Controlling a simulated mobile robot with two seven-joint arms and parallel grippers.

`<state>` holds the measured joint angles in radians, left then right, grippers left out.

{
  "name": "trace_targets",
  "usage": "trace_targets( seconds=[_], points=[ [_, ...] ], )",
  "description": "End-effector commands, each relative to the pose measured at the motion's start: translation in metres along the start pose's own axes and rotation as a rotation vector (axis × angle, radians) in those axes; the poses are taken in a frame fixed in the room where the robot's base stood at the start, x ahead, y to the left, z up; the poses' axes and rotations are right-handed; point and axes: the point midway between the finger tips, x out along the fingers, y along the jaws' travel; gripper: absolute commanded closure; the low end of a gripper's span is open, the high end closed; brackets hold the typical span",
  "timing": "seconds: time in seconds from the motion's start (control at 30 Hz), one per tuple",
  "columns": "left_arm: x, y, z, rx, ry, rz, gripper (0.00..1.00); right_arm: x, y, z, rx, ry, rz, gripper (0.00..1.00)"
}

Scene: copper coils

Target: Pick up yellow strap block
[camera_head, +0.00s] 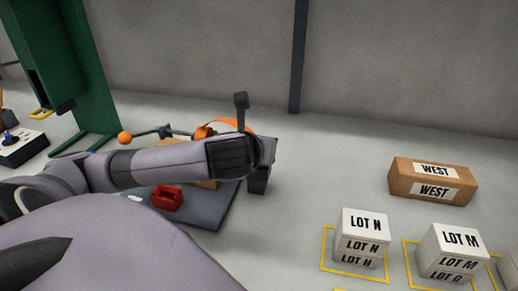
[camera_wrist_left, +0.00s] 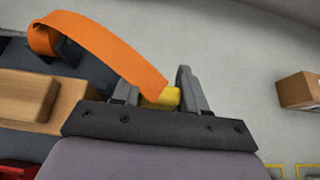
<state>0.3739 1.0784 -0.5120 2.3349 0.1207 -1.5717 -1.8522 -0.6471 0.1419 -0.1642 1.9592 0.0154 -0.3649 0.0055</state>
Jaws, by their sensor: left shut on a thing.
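The yellow strap block (camera_wrist_left: 173,97) shows in the left wrist view between the fingers of my left gripper (camera_wrist_left: 157,84), which is shut on it. An orange strap (camera_wrist_left: 105,45) runs from the block, arching up and back to the left. In the head view the arm reaches in from the left, and my left gripper (camera_head: 252,145) is beyond the dark tray. The orange strap (camera_head: 205,131) shows just behind it. The yellow block is hidden by the gripper there. My right gripper is not in view.
A cardboard WEST box (camera_head: 402,178) and white crates LOT N (camera_head: 345,238) and LOT M (camera_head: 435,262) stand right. A green frame (camera_head: 85,70) stands left. Floor between is clear.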

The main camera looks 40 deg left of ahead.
Motion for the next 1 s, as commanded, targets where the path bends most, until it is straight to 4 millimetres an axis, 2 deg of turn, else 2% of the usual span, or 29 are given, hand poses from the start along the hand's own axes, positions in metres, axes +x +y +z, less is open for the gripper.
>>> trace_targets(
  seconds=[0.03,0.5,0.7,1.0],
  points=[
    [-0.006,0.0,0.012,-0.002,-0.008,-0.002,0.88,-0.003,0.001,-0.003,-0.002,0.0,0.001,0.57],
    [-0.06,-0.001,0.111,-0.004,-0.007,-0.003,0.88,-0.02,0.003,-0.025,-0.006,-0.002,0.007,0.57],
    [-0.076,0.0,0.139,-0.002,-0.005,-0.002,0.88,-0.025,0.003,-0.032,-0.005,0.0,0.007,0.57],
    [-0.086,0.0,0.158,0.0,-0.002,0.0,0.88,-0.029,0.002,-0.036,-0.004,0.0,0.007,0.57]
  ],
)
